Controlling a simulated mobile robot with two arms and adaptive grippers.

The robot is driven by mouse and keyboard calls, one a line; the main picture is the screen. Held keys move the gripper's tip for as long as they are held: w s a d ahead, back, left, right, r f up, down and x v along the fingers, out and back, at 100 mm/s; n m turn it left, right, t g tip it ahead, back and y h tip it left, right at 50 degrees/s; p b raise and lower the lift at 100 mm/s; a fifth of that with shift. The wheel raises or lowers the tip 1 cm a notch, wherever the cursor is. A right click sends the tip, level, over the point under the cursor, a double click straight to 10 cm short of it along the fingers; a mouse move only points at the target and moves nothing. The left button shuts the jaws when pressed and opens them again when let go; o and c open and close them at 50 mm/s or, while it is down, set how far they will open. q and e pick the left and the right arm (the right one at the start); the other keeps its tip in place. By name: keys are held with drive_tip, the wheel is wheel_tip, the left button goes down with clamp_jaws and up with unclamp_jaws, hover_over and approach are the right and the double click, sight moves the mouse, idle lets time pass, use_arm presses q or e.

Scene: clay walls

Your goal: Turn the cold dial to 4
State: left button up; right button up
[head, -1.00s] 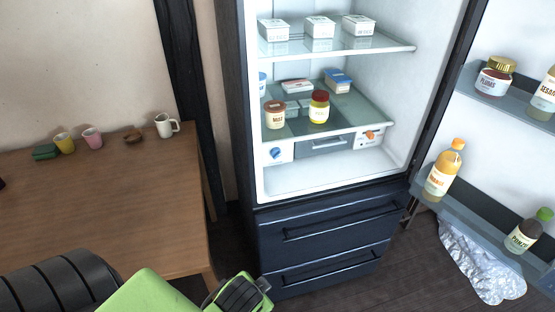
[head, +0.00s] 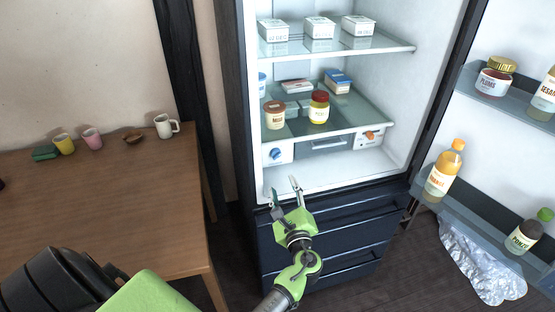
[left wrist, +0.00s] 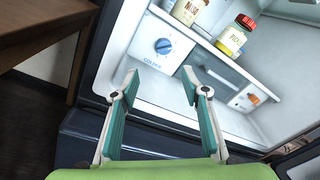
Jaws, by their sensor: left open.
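The blue dial (head: 276,154) sits on a white panel at the left, under the lower shelf of the open fridge. In the left wrist view the blue dial (left wrist: 163,46) has a white mark across it and lettering below that seems to read "COLDER"; its number setting is too small to read. My left gripper (head: 284,186) is open and empty, in front of the fridge's bottom compartment, below the dial and apart from it. In the left wrist view its fingers (left wrist: 160,80) point toward the dial panel. My right gripper is out of view.
An orange dial (head: 370,135) is on the panel's right, past a grey drawer (head: 322,145). Jars and boxes stand on the shelves above. The open door (head: 500,128) with bottles is at the right. A wooden table (head: 100,210) with cups stands at the left.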

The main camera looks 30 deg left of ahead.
sight(277, 157)
use_arm(q)
drive_tip(key=shift+m, duration=0.3)
drive_tip(key=x, duration=1.4)
drive_tip(key=shift+w+d+r, duration=0.2)
drive_tip(key=shift+w+d, duration=0.1)
drive_tip(key=shift+d, duration=0.05)
drive_tip(key=c, duration=1.1)
